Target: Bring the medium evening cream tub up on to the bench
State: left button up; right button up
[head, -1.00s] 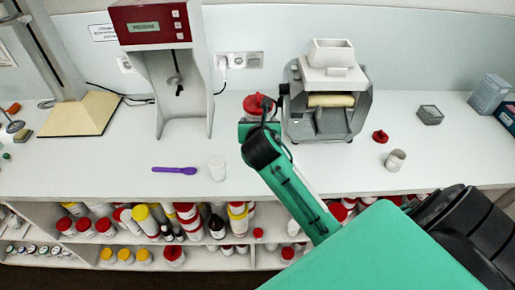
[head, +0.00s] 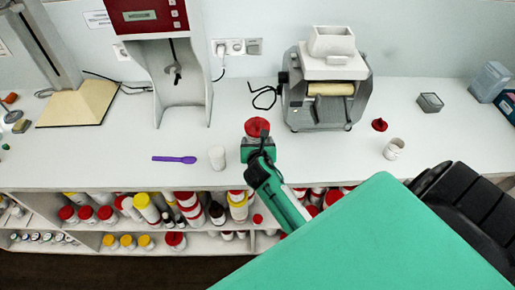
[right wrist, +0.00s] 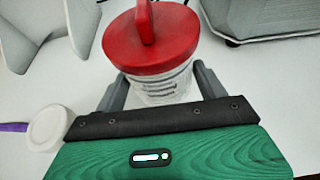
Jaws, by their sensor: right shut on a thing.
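A white tub with a red lid (head: 257,126) is in my right gripper (head: 257,145), over the bench (head: 120,140), left of the roller mill. In the right wrist view the tub (right wrist: 165,85) looks roughly upright, with its red handled lid (right wrist: 152,38) on. The gripper's fingers (right wrist: 165,92) stand on both sides of the white body. Lines of print show on the body but are too small to read. The tub's base is hidden, so I cannot tell whether it touches the bench. My left gripper is not in view.
A roller mill (head: 327,90) stands behind right, a red-headed mixer (head: 165,60) behind left. A white cup (head: 217,158) and purple spatula (head: 174,159) lie left of the tub. A white jar (head: 394,148) and red lid (head: 379,125) are right. Shelves (head: 95,228) below hold several tubs.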

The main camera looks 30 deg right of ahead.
jog(key=shift+f, duration=1.95)
jog(key=shift+f, duration=0.1)
jog(key=o, duration=1.2)
jog(key=shift+f, duration=0.1)
jog(key=b+v, duration=0.2)
jog(key=v, duration=0.8)
jog(key=shift+s+a, duration=0.15)
jog(key=shift+s, duration=0.2)
jog(key=shift+s+a+r, duration=0.35)
jog(key=shift+s+r, duration=0.15)
